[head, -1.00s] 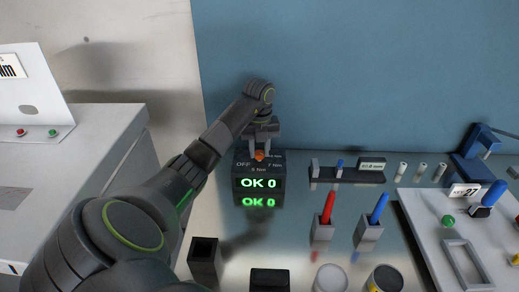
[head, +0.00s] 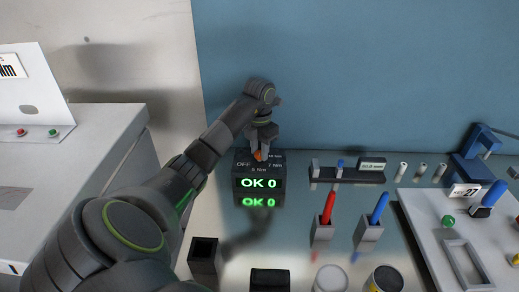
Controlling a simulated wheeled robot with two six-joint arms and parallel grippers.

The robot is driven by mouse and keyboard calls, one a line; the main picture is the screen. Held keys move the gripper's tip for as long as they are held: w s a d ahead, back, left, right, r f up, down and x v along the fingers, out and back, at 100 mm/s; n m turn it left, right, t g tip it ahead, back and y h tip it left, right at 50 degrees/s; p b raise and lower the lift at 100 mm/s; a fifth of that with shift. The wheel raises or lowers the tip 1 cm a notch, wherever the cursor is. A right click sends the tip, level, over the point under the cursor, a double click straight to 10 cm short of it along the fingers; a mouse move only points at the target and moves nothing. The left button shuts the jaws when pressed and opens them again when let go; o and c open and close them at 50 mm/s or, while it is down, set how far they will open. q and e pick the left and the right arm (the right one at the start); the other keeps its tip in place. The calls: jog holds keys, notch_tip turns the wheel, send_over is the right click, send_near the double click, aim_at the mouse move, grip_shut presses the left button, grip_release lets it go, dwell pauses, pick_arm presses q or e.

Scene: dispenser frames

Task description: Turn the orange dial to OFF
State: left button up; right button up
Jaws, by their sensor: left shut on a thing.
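The orange dial (head: 257,155) sits on top of a small dark box (head: 237,172) at the back of the table. Labels OFF, 5 Nm and 7 Nm show around the dial, and another label is partly hidden. The box's front display (head: 258,183) reads "OK 0" in green. My left gripper (head: 260,149) reaches down from above and is shut on the dial; its fingers hide part of it. Which label the dial points to is hard to tell. My right gripper is not in view.
Right of the box stand a dark rack (head: 348,174), a red-handled tool (head: 328,208) and a blue-handled tool (head: 379,209) in holders. An empty square holder (head: 203,252) stands in front. A blue wall (head: 360,70) rises behind.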

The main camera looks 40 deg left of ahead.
pick_arm(q)
jog(key=m, duration=0.6)
jog(key=shift+r+m, duration=0.1)
jog(key=shift+m, duration=0.2)
jog(key=m, duration=0.6)
jog(key=shift+w, duration=0.1)
dwell(0.3)
jog(key=o, duration=1)
